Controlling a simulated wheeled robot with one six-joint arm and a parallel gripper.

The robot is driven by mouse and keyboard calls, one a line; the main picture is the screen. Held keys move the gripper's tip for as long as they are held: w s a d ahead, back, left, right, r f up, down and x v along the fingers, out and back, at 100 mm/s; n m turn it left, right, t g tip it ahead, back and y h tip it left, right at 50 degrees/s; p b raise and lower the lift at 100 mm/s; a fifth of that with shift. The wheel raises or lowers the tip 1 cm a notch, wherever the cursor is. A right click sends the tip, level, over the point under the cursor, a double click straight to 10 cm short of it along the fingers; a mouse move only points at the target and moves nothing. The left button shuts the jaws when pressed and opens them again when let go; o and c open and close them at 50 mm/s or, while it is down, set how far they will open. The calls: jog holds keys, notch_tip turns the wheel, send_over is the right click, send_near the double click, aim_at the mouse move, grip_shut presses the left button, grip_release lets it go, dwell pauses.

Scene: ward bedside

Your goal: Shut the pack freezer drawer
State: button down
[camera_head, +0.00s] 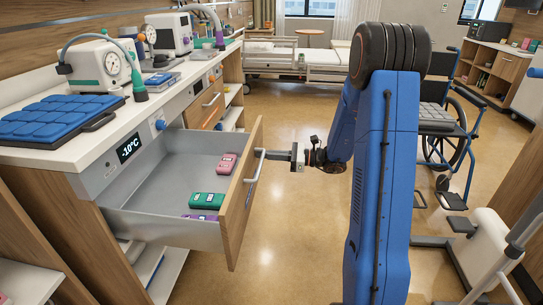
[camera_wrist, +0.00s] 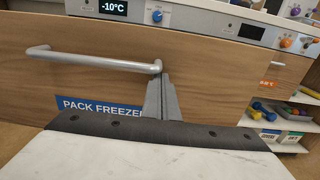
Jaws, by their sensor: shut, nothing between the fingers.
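The pack freezer drawer (camera_head: 233,200) stands well open, its wooden front pulled away from the counter. In the wrist view its front (camera_wrist: 100,85) carries a blue "PACK FREEZER" label (camera_wrist: 100,106), partly hidden by my gripper. A grey bar handle (camera_wrist: 95,59) runs across the front; it also shows in the head view (camera_head: 257,168). My gripper (camera_wrist: 163,78) is shut and empty, its fingertips at the right end of the handle. In the head view my gripper (camera_head: 272,154) points left at the drawer front. I cannot tell whether it touches.
A pink pack (camera_head: 228,163), a green pack (camera_head: 207,200) and a purple pack (camera_head: 201,217) lie in the drawer. A "-10°C" display (camera_head: 130,147) is on the counter's panel. A wheelchair (camera_head: 440,130) stands at right. The floor beside the drawer is clear.

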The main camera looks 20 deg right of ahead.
jog(key=shift+a, duration=0.1)
dwell(0.3)
jog(key=x, duration=3.4)
jog(key=shift+w+a, duration=0.2)
jog(key=shift+r, duration=0.2)
